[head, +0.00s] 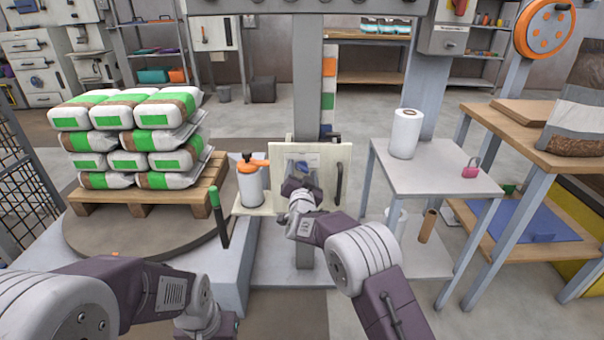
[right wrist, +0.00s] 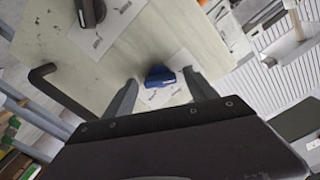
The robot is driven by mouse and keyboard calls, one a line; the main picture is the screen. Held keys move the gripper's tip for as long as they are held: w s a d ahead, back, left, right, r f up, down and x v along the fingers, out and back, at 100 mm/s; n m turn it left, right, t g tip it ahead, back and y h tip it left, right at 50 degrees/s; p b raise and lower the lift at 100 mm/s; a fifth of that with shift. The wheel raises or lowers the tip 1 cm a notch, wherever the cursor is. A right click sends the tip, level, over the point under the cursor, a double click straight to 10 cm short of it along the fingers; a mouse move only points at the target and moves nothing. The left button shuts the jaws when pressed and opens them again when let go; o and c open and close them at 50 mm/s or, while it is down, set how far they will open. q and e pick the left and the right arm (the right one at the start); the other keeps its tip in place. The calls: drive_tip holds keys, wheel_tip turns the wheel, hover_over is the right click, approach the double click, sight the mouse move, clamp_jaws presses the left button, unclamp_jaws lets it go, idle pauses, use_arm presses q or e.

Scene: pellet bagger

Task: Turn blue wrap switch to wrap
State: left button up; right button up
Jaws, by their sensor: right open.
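The blue wrap switch (head: 301,167) is on the front of a pale panel (head: 331,160) on a post, and it also shows in the right wrist view (right wrist: 158,76) beside a printed label. My right gripper (head: 299,178) is at the panel, just in front of the switch. In the right wrist view my open right gripper (right wrist: 161,79) has one finger on either side of the blue switch. There seems to be a gap to each finger; I cannot tell whether either touches it. My left arm is low at the left, and its gripper does not show.
A dark knob (right wrist: 90,12) and a dark bar handle (right wrist: 55,85) are on the same panel. An orange-topped canister (head: 250,183) stands left of it. Stacked bags (head: 130,135) on a pallet are at left; a table with a white roll (head: 405,133) is at right.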

drive_tip(key=c, duration=1.4)
drive_tip(key=shift+m, duration=0.3)
drive_tip(key=m+b, duration=0.1)
drive_tip(key=m, duration=0.2)
drive_tip(key=shift+f, duration=0.15)
drive_tip(key=m+b, duration=0.1)
drive_tip(key=m, duration=0.1)
drive_tip(key=shift+m+b, duration=0.35)
drive_tip(key=shift+m, duration=0.05)
drive_tip(key=m+b, duration=0.3)
drive_tip(key=m, duration=0.2)
drive_tip(key=shift+m, duration=0.3)
drive_tip(key=o, duration=1.4)
